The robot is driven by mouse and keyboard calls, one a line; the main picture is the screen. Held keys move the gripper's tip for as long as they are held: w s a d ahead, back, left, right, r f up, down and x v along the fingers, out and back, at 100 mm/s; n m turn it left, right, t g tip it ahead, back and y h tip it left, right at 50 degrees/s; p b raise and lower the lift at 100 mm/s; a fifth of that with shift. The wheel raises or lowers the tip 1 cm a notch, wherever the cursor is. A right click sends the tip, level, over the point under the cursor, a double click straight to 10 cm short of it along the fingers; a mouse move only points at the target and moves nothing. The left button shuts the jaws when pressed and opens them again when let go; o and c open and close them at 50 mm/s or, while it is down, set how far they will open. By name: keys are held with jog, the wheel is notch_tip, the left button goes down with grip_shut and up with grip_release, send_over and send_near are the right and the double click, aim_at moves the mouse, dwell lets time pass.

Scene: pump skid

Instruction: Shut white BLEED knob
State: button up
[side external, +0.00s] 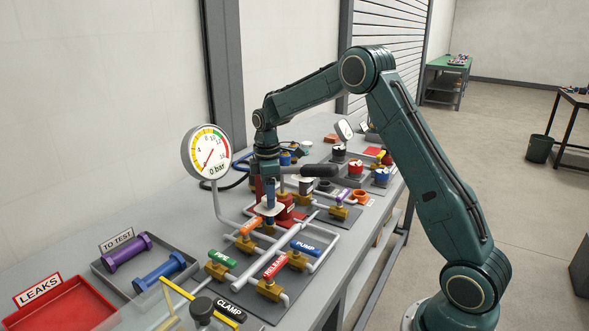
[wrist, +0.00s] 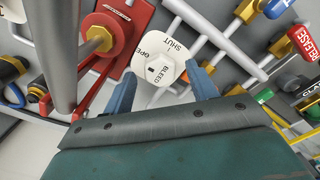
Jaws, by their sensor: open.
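The white BLEED knob (wrist: 158,62) shows in the wrist view as a white many-sided piece with a small dark square at its middle. The words OPE(N), SHUT and BLEED are printed on it. My gripper (wrist: 161,72) is open, with one blue finger on each side of the knob's near part. I cannot tell whether the fingers touch it. In the side view my gripper (side external: 269,197) points straight down at the white knob (side external: 272,210), which it partly hides.
A red block (wrist: 122,32) with a brass fitting stands left of the knob in the wrist view. Pipes and colored-handled valves surround it, including orange (side external: 251,225), green (side external: 222,258) and blue PUMP (side external: 305,247) handles. A gauge (side external: 207,152) stands to the left, its label reading 0 bar.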

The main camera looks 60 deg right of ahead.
jog(key=shift+f, duration=0.3)
jog(key=shift+c, duration=0.2)
jog(key=c, duration=1)
jog(key=shift+o, duration=0.2)
